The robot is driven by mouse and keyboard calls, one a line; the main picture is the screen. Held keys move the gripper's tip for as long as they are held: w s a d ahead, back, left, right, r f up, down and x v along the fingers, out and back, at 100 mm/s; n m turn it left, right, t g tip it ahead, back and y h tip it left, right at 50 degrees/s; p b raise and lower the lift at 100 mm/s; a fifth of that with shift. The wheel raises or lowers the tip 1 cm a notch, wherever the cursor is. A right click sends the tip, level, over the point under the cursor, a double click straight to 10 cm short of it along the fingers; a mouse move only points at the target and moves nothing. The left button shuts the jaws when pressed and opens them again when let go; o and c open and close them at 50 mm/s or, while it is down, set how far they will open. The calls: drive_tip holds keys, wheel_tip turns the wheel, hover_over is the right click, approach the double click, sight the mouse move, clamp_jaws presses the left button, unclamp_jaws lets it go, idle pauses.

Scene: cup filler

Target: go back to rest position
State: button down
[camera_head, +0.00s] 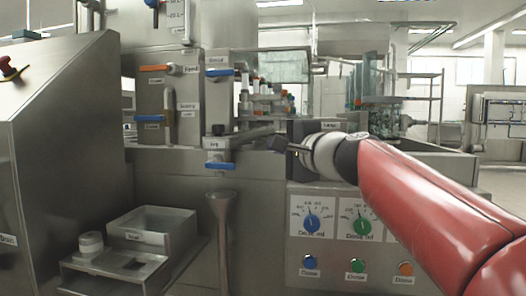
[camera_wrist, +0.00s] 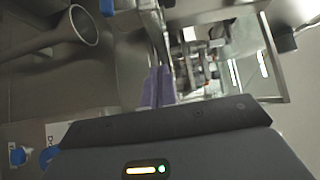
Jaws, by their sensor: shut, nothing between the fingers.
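My gripper (camera_head: 268,142) is at the end of my red arm, in front of the machine's middle section in the head view. It is shut and holds nothing. In the wrist view its two purple fingers (camera_wrist: 157,75) lie together above the dark gripper body. In the head view the fingertips are small and hard to make out against the grey metal behind them. No cup shows in the gripper.
A blue-handled valve (camera_head: 219,166) and a funnel-topped pipe (camera_head: 221,205) are left of my gripper. Below my arm are a blue dial (camera_head: 311,222), a green dial (camera_head: 362,225) and several buttons. A metal tray (camera_head: 150,235) stands at lower left.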

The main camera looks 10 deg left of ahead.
drive_tip(key=s+d+f+n+g+h+p, duration=0.3)
drive_tip(key=s+d+f+h, duration=0.3)
drive_tip(key=s+d+f, duration=0.5)
drive_tip(key=s+d+f+n+g+h+p, duration=0.4)
drive_tip(key=s+d+f, duration=0.8)
drive_tip(key=s+f, duration=0.5)
drive_tip(key=shift+s+f+n+g+h+p, duration=0.35)
drive_tip(key=shift+f+n+h+p, duration=0.5)
drive_tip(key=shift+n+h, duration=0.3)
drive_tip(key=c, duration=2.2)
unclamp_jaws()
